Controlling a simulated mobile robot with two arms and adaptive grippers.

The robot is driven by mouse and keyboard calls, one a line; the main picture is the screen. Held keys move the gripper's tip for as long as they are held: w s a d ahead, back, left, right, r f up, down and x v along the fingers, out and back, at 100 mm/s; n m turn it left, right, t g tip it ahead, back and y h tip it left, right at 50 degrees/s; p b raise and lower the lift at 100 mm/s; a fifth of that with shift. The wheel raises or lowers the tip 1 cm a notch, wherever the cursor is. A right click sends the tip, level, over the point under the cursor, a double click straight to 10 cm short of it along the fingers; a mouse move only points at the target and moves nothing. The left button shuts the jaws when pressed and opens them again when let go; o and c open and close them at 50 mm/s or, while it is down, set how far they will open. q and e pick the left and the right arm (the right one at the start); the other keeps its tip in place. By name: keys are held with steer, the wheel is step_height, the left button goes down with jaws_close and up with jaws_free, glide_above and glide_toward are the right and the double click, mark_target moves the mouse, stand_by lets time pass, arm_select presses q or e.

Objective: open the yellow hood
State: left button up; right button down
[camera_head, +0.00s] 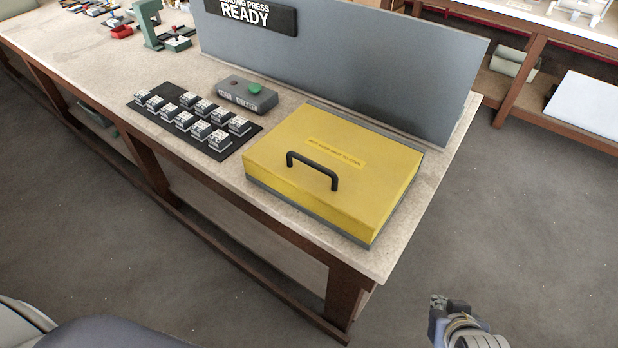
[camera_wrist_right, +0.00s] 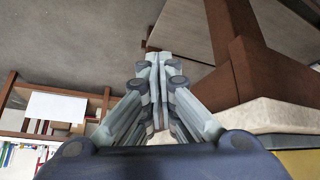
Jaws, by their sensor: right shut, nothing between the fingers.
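The yellow hood (camera_head: 335,172) lies shut on its grey base at the near right end of the workbench. A black arched handle (camera_head: 312,168) stands on its front part, and a label strip lies behind the handle. My right gripper (camera_head: 437,302) is off the bench's right end, in front of the hood and apart from it. In the right wrist view my right gripper (camera_wrist_right: 158,60) has its fingers together with nothing between them. A yellow strip of the hood (camera_wrist_right: 300,162) shows at the lower right there. My left gripper does not show.
A black mat (camera_head: 165,122) holds several small blocks. A grey panel (camera_head: 340,75) stands behind the hood. The bench edge (camera_head: 388,268) lies between my right gripper and the hood; the floor around is clear.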

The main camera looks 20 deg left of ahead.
steer(key=w+a+r+t+y, duration=0.1)
steer(key=w+a+r+t, duration=0.5)
steer(key=w+r, duration=0.5)
steer(key=w+a+r+t+y, duration=0.2)
steer(key=w+a+r+t, duration=0.4)
steer(key=r, duration=0.8)
steer(key=w+a+r+n+t+y, duration=0.15)
steer(key=a+r+n+y, duration=0.25)
steer(key=a+r+y, duration=0.55)
steer(key=s+a+r+n+g+y, duration=1.05)
steer(key=a+r+n, duration=0.25)
steer(key=n, duration=0.2)
steer(key=s+a+f+n+g+h, duration=0.2)
steer(key=s+a+f+n+g, duration=0.1)
steer(key=s+a+n+g, duration=1)
steer(key=m+t+h, duration=0.1)
steer(key=t+h, duration=0.5)
steer(key=h, duration=1.6)
glide_toward(313, 186)
steer(key=p+x, duration=0.3)
steer(key=x, duration=0.2)
steer(key=shift+f, duration=0.2)
